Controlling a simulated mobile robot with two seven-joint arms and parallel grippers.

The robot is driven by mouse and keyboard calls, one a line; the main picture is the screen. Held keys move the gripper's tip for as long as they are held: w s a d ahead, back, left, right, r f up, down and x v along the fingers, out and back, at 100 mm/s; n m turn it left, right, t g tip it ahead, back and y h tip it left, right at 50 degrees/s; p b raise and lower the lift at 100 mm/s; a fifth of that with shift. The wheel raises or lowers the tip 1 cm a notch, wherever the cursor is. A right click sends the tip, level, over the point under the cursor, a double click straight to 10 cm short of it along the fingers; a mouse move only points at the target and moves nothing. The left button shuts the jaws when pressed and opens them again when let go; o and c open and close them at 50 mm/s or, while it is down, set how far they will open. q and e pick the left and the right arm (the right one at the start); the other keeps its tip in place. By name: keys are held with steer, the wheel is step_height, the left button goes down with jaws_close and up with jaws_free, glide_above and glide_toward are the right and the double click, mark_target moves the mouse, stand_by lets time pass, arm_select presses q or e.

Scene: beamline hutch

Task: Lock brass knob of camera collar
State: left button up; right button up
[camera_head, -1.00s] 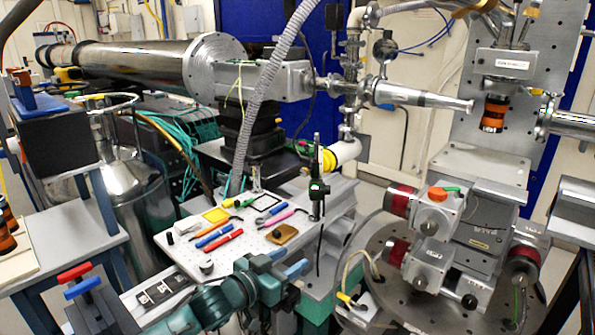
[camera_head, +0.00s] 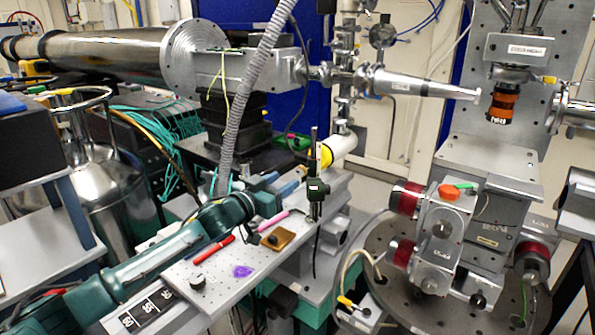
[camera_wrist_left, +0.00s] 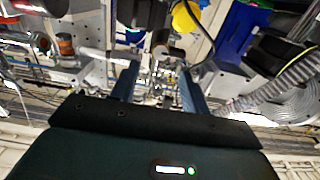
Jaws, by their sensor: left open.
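The camera (camera_head: 502,103), an orange and black cylinder, hangs lens down at the right, below a grey bracket. A metal collar (camera_head: 510,73) encircles its top, and a small yellow brass-coloured knob (camera_head: 548,79) sticks out on the collar's right. The camera also shows in the left wrist view (camera_wrist_left: 65,45), upside down at upper left; the knob is too small to tell there. My left gripper (camera_head: 283,188) is over the perforated board, well left of the camera and lower. In the left wrist view its two blue fingers (camera_wrist_left: 157,82) stand apart, with nothing between them.
The perforated board (camera_head: 210,280) carries a red pen (camera_head: 213,250), a brown block (camera_head: 278,238) and a purple piece (camera_head: 242,271). A thin post (camera_head: 315,180) stands near my gripper. A tapered metal nozzle (camera_head: 420,85) points at the camera. Red-capped motors (camera_head: 407,198) stand below it.

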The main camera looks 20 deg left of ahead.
mark_target(300, 171)
arm_select(q)
steer(key=x, duration=0.7)
steer(key=shift+f, duration=0.1)
steer(key=shift+c, duration=0.4)
steer(key=c, duration=0.9)
